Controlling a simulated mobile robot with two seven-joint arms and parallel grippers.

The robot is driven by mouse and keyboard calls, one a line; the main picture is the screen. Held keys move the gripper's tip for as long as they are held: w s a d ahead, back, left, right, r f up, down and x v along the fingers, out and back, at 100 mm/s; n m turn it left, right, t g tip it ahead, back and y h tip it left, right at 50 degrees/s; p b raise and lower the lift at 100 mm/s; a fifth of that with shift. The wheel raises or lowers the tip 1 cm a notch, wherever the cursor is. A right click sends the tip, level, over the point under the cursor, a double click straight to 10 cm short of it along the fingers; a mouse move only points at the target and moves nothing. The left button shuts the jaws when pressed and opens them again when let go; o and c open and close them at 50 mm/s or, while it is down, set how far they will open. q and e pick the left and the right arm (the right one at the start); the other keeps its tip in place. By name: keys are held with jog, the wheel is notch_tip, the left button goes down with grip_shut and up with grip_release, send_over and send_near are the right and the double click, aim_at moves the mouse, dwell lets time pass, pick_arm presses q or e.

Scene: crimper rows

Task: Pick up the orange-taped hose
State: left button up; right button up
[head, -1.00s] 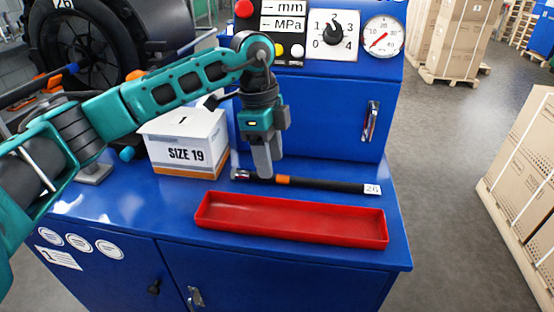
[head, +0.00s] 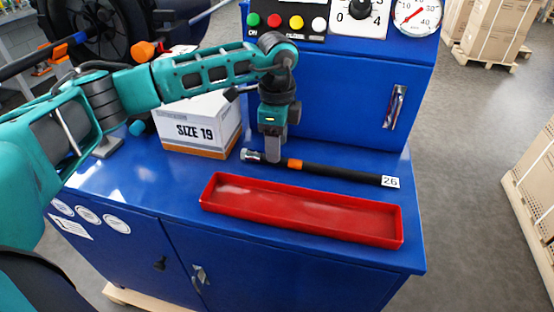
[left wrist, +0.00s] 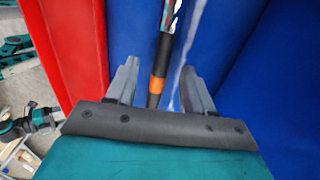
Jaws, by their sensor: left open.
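The orange-taped hose is a black hose (head: 335,173) lying on the blue bench top behind a red tray. Its orange tape (head: 294,164) is near its left end, which has a metal fitting; a white tag "26" is at its right end. My left gripper (head: 272,158) points down at the hose just left of the tape, hiding a short part of it. In the left wrist view, the open left gripper (left wrist: 159,68) has a finger on each side of the hose (left wrist: 161,50), with gaps on both sides. The tape (left wrist: 156,86) shows between the fingers. My right gripper is not in view.
The red tray (head: 300,210) lies empty in front of the hose. A white "SIZE 19" box (head: 198,130) stands left of the gripper. A blue cabinet (head: 340,100) with buttons and gauge rises close behind the hose. A black reel (head: 95,45) is at the back left.

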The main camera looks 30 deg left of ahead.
pick_arm(q)
jog(key=f, duration=0.4)
jog(key=shift+w+a, duration=0.15)
jog(key=shift+w, duration=0.05)
jog(key=shift+c, duration=0.5)
grip_shut()
